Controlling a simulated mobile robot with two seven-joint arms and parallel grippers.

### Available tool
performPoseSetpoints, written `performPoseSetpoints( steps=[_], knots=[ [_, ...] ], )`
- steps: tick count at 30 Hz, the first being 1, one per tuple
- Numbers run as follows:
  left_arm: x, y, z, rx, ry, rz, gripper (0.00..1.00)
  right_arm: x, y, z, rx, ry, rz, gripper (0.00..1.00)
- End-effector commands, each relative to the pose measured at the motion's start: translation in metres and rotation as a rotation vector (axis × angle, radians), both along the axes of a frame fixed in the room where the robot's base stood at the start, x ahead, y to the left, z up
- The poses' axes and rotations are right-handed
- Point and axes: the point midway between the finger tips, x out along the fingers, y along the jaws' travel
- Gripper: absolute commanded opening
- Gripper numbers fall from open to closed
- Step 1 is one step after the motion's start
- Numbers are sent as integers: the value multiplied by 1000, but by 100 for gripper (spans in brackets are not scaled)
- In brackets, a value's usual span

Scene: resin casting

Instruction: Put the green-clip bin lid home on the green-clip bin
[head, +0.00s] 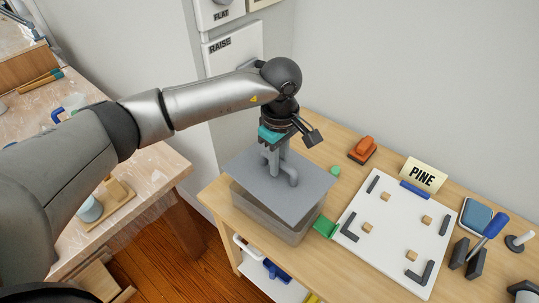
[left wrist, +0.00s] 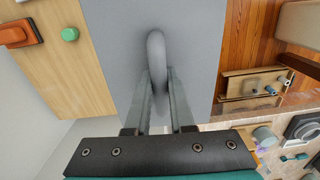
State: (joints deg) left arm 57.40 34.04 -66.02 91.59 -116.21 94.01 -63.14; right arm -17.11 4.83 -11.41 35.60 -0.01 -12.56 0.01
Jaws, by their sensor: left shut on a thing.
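The grey lid (head: 308,186) is a flat plate with a loop handle (head: 293,174). My left gripper (head: 273,160) points down and is shut on that handle; in the left wrist view its fingers (left wrist: 160,100) close around the loop (left wrist: 156,48). The grey bin (head: 270,222) stands on the wooden table directly below the lid. The lid covers most of its opening, and its edges do not line up exactly with the rim. A gap shows at the near left side. A green clip (head: 326,227) sticks out at the bin's right side. My right gripper is not in view.
Right of the bin lies a white board (head: 384,246) with dark corner pieces and small wooden blocks. A small green piece (head: 335,170) and an orange-brown object (head: 362,149) lie behind. A PINE sign (head: 423,174) stands at the back. A second bench (head: 150,178) is at left.

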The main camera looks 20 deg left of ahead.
Motion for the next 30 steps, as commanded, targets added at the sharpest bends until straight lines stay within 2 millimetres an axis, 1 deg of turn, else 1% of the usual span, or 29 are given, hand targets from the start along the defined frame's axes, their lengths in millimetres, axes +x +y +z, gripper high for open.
performPoseSetpoints(
  steps=[3, 6, 17, 20, 23, 30],
  knots=[
    [4, -1, -6, 6, 2, 82, 0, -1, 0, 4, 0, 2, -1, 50],
    [6, -1, -9, 10, 2, 113, 0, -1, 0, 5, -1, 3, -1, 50],
    [6, 0, -10, 10, 2, 115, 0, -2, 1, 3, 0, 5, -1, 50],
    [6, -1, -11, 11, 3, 115, 0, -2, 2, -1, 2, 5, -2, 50],
    [5, -1, -18, 12, 4, 115, 0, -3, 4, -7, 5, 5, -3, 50],
    [6, 0, -41, 12, 4, 114, 0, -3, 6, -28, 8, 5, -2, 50]
  ],
)
